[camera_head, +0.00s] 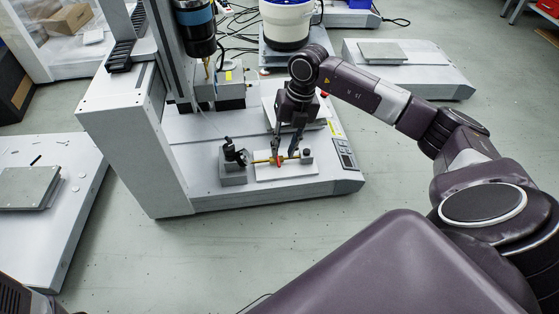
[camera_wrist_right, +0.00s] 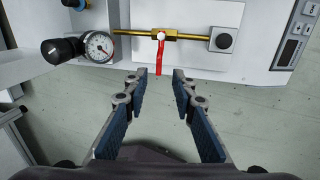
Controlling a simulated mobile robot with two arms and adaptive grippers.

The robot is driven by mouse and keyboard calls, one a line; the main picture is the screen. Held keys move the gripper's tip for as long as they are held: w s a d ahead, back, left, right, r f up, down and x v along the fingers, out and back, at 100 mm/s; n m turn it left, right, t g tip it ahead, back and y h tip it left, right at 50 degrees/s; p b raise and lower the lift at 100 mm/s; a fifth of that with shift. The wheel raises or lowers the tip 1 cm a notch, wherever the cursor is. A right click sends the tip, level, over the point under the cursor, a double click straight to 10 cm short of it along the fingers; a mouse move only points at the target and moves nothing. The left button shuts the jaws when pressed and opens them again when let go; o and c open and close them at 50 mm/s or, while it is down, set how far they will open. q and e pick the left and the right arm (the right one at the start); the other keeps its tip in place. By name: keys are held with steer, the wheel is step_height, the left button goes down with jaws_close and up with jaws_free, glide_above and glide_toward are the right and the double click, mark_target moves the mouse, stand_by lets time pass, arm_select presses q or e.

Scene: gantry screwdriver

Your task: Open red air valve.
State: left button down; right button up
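The red air valve handle (camera_wrist_right: 160,56) sits on a brass pipe (camera_wrist_right: 129,33) in the right wrist view. The handle lies crosswise to the pipe and points down toward my gripper. In the head view the handle (camera_head: 279,162) is a small red spot, partly hidden by my fingers. My right gripper (camera_wrist_right: 162,76) is open, one finger on each side of the handle's line, with the handle's tip close to the gap between the fingertips. In the head view the right gripper (camera_head: 285,151) hangs over the valve. My left gripper is not seen.
A round pressure gauge (camera_wrist_right: 99,46) with a black knob (camera_wrist_right: 60,50) stands left of the valve. A block with a black button (camera_wrist_right: 224,40) stands right. The white gantry base (camera_head: 215,197) carries them, with a tall column (camera_head: 125,135) at left. A control panel (camera_head: 344,152) lines its right edge.

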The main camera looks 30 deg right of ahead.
mark_target(279, 163)
steer(key=f+b, duration=0.1)
steer(key=f, duration=0.1)
steer(key=f+b, duration=0.1)
steer(key=f, duration=0.1)
steer(key=shift+w+a, duration=0.15)
steer(key=shift+a, duration=0.25)
steer(key=shift+c, duration=0.3)
steer(key=shift+r, duration=0.1)
jaws_close()
